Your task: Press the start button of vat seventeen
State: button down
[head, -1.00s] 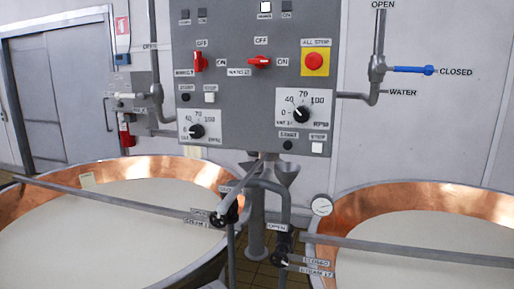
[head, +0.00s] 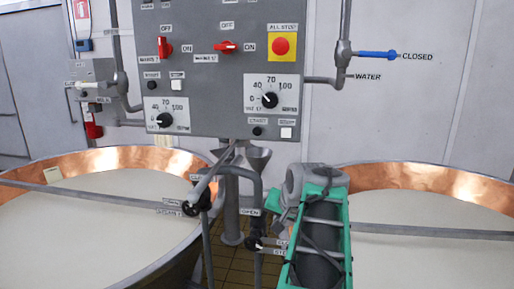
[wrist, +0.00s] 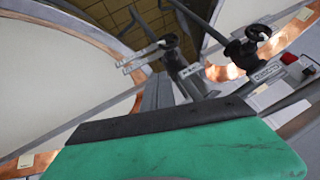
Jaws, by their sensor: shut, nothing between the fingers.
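The grey control panel (head: 205,100) hangs on the wall in the head view. On its right side, the dial (head: 270,99) has a faint label that seems to read vat 17. Below that dial are a small black button (head: 257,132), whose label seems to read start, and a white button (head: 286,133), whose label seems to read stop. My gripper (wrist: 170,120) shows in the wrist view as a green body with a dark front edge, shut and empty. My green arm is low in the head view, below and right of the panel, apart from the buttons.
Copper-rimmed vats of pale liquid stand left (head: 100,162) and right (head: 420,175). Valves and pipes (head: 205,195) rise between them below the panel. The yellow all-stop plate (head: 282,47) is above the right dial. A blue-handled water lever (head: 377,55) sticks out at the right.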

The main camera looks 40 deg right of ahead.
aim_at(258, 133)
jog(key=w+a+r+m+t, duration=0.1)
jog(key=w+r+m+t, duration=0.2)
jog(key=r+m, duration=0.3)
jog(key=w+a+r+m+t, duration=0.1)
jog(key=w+r+m+t, duration=0.2)
jog(key=r, duration=1.1)
jog(key=w+m, duration=0.2)
jog(key=m, duration=0.1)
jog(key=shift+w+a+r+y, duration=0.15)
jog(key=shift+a+r+y, duration=0.05)
jog(key=shift+a+y, duration=0.15)
jog(key=w+d+p, duration=0.5)
jog(key=d, duration=0.2)
jog(key=shift+w, duration=0.2)
jog(key=shift+w+d+r+p, duration=0.1)
jog(key=shift+d+p, duration=0.05)
jog(key=shift+p, duration=0.2)
